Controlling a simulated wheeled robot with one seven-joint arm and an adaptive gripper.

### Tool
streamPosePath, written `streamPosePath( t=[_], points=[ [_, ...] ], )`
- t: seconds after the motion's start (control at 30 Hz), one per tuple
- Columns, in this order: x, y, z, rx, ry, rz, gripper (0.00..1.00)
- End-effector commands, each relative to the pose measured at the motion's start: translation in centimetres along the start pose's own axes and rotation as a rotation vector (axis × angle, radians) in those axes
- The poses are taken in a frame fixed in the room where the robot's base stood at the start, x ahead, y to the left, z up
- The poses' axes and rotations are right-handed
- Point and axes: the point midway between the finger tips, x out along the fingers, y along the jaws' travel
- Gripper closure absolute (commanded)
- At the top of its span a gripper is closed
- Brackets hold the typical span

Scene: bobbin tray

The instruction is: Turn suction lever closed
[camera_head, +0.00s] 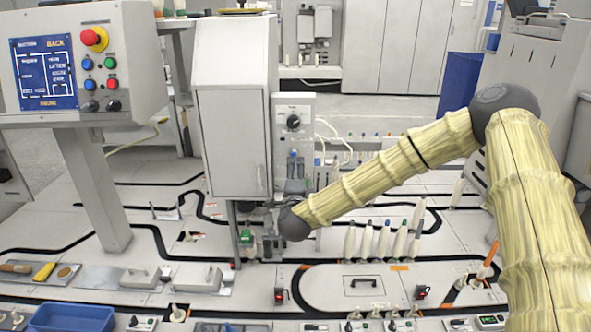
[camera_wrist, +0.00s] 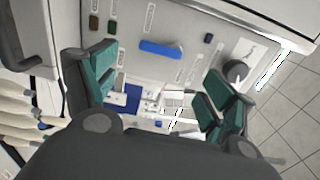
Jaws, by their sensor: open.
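The suction lever is a blue bar (camera_wrist: 161,50) on a grey control panel (camera_wrist: 205,22). In the wrist view it lies nearly lengthwise across the picture, slightly tilted, beyond and between my fingertips. My gripper (camera_wrist: 163,80) is open, with teal pads on both fingers and nothing between them. The lever appears apart from both fingers. In the head view a small blue part, seemingly the lever (camera_head: 293,158), shows on the panel (camera_head: 307,104) below a black knob (camera_head: 293,122). My gripper is near the panel's lower end there, hard to make out against dark parts.
The black knob (camera_wrist: 236,71) is close to the right finger in the wrist view. White bobbins (camera_wrist: 28,108) stand at the left there. In the head view a grey cabinet (camera_head: 232,130) adjoins the panel, and several bobbins (camera_head: 383,240) stand right of my wrist.

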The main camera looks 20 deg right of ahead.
Motion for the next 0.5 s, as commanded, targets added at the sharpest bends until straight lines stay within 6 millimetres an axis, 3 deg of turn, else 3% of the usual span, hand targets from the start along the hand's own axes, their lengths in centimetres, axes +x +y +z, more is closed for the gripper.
streamPosePath(
  t=[0.2,0.5],
  points=[
    [-2.9,-0.1,0.0,0.001,0.0,-0.001,0.16],
    [-4.1,-0.1,0.0,0.001,0.001,-0.002,0.16]
  ],
)
